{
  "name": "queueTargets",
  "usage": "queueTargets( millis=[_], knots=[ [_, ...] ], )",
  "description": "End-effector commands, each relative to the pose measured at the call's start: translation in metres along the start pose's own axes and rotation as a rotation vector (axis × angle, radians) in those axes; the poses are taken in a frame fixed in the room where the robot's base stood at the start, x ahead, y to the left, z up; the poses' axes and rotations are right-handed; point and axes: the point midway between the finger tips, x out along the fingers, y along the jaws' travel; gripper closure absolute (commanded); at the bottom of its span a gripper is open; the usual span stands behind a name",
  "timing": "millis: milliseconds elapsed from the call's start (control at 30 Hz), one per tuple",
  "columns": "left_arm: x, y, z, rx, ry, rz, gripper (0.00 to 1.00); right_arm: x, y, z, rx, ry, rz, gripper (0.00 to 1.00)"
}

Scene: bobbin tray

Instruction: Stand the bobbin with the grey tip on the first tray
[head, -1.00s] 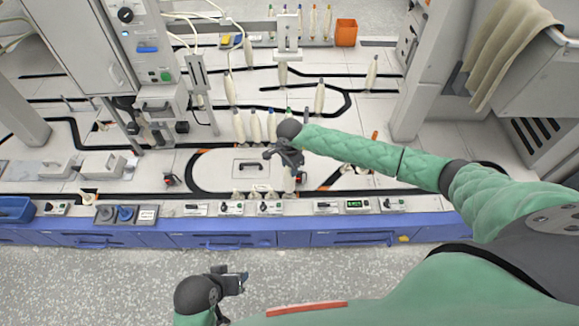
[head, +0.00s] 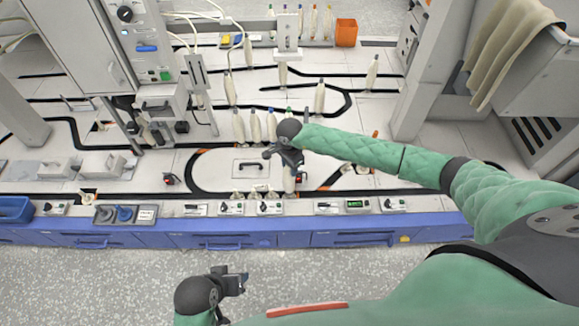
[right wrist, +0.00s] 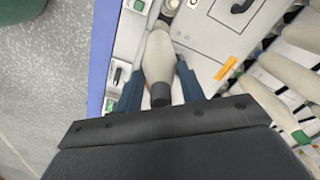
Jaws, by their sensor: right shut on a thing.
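My right gripper (head: 284,160) is above the front part of the white worktop. In the right wrist view its two blue fingers (right wrist: 162,90) are closed around a cream bobbin (right wrist: 158,58) with a dark grey tip (right wrist: 160,95). The bobbin's body points away from the palm; it also shows below the gripper in the head view (head: 290,180). Whether its foot touches anything is not clear. My left gripper (head: 236,281) is low, in front of the blue bench edge, apart from everything; its jaw opening is unclear. I cannot tell which surface is the first tray.
Several cream bobbins (head: 239,126) stand just behind the right gripper. An orange-tipped bobbin (head: 374,137) is partly hidden behind my right arm. Small switch boxes (head: 231,208) line the front edge.

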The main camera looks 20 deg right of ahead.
Motion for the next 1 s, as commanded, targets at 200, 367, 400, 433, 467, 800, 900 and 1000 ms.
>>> queueTargets(
  millis=[200, 367, 400, 433, 467, 800, 900, 1000],
  knots=[
    [0.0, 0.0, 0.0, 0.0, -0.001, 0.0, 0.57, 0.0, 0.0, 0.0, 0.0, 0.0, 0.0, 0.99],
    [0.001, 0.0, 0.001, 0.0, -0.001, 0.0, 0.57, 0.001, 0.0, 0.0, 0.0, 0.0, 0.0, 0.99],
    [0.002, 0.0, 0.001, 0.0, -0.001, 0.0, 0.57, 0.002, 0.0, 0.0, 0.0, 0.0, 0.0, 0.99],
    [0.002, -0.001, 0.002, 0.0, -0.001, 0.0, 0.57, 0.003, 0.0, 0.0, 0.0, 0.0, 0.0, 0.99],
    [0.002, -0.001, 0.002, 0.0, -0.001, 0.0, 0.57, 0.003, 0.0, 0.0, 0.0, 0.0, 0.0, 0.99],
    [0.006, -0.002, 0.004, 0.0, -0.001, 0.0, 0.57, 0.009, 0.0, -0.001, 0.0, 0.0, 0.0, 0.99],
    [0.007, -0.002, 0.004, 0.0, -0.002, 0.0, 0.57, 0.01, 0.0, -0.001, 0.0, 0.0, 0.0, 0.99],
    [0.007, -0.002, 0.004, 0.0, -0.002, 0.0, 0.57, 0.01, 0.0, -0.001, 0.0, 0.0, 0.0, 0.53]
  ],
)
